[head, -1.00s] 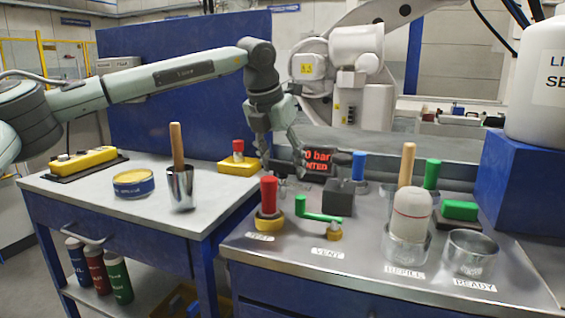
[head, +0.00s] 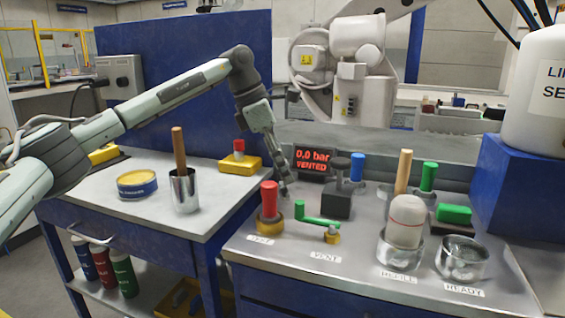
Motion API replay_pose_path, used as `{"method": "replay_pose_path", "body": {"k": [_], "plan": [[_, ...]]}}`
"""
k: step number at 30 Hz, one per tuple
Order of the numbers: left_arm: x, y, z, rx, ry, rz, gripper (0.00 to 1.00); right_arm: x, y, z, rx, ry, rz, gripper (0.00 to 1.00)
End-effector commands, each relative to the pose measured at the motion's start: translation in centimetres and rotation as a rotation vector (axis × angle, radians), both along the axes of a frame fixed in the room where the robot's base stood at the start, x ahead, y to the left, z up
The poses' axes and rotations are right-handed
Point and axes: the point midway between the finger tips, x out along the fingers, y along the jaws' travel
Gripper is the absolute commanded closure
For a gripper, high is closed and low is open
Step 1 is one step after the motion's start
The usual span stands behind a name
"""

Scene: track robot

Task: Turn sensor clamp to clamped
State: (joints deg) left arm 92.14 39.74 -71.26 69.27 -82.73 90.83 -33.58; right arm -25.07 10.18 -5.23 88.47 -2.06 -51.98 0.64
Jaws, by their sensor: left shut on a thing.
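The likely sensor clamp is a dark block (head: 337,204) with a dark post and rounded knob on top, standing on the steel bench behind the green lever. No mark names it as the clamp, and whether it is clamped is not clear. My left gripper (head: 284,187) points down to the left of this block, just behind the red handle. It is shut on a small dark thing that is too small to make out. My right gripper is not in view.
A display (head: 313,164) reads 0.0 bar VENTED. Near my gripper are a red handle (head: 269,196) and the green vent lever (head: 318,221). A steel cup (head: 185,190) stands left.

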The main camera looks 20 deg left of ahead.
Motion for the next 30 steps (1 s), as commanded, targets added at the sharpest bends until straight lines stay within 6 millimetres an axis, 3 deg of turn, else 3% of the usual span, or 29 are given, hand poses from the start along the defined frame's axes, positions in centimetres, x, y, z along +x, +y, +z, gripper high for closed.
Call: {"method": "replay_pose_path", "body": {"k": [12,30], "plan": [[0.04,-0.02,0.04,-0.001,-0.001,-0.253,0.71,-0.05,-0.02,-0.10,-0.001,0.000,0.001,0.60],[0.02,-0.02,0.06,0.001,-0.003,-0.318,0.71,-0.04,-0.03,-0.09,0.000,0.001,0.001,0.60]]}}
